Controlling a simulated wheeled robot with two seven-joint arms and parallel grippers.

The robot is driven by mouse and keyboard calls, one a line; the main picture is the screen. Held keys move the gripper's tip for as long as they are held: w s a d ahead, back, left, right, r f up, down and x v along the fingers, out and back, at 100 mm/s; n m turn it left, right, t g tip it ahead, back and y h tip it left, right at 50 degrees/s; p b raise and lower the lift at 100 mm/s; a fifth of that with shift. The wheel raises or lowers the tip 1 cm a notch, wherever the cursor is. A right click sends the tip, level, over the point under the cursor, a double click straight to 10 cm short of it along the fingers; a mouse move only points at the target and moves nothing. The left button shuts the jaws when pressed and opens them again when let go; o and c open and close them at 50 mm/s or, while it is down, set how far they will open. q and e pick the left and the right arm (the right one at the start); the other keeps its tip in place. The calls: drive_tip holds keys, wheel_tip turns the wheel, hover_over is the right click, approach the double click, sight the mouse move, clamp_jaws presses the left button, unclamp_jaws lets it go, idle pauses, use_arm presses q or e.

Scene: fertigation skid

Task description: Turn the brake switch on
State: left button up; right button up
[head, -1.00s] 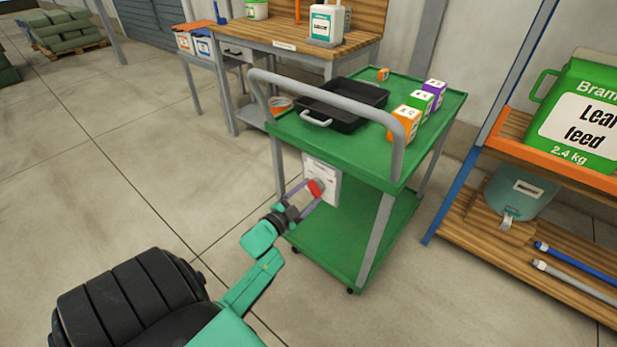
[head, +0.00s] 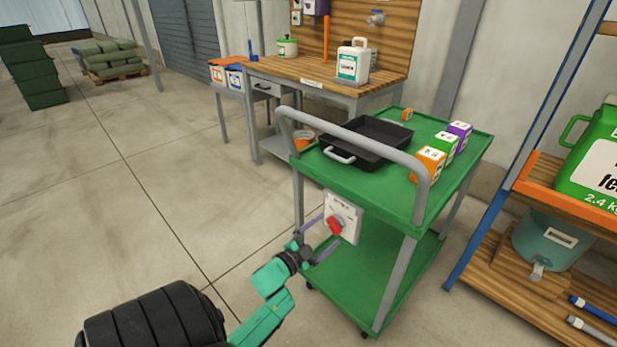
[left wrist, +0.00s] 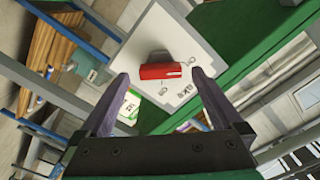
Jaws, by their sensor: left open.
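The brake switch (head: 335,225) is a red knob on a white plate (head: 345,207) on the near end of the green cart, below the handle. In the left wrist view the red knob (left wrist: 165,71) lies across the plate between the fingertips and just beyond them, with small dark marks beside it. I cannot read its setting for certain. My left gripper (head: 330,229) is open in front of the plate, its purple fingers at either side of the knob, with no clear contact. My right gripper is not in view.
The green cart (head: 385,245) carries a black tray (head: 368,143) and several small boxes on top. A grey handle (head: 355,137) arches above the switch. A wooden shelf rack (head: 497,265) stands right, a workbench (head: 300,68) behind.

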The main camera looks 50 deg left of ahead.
use_arm(q)
drive_tip(key=s, duration=1.3)
drive_tip(key=shift+d+p, duration=0.15)
drive_tip(key=shift+p, duration=0.2)
drive_tip(key=shift+f, duration=0.1)
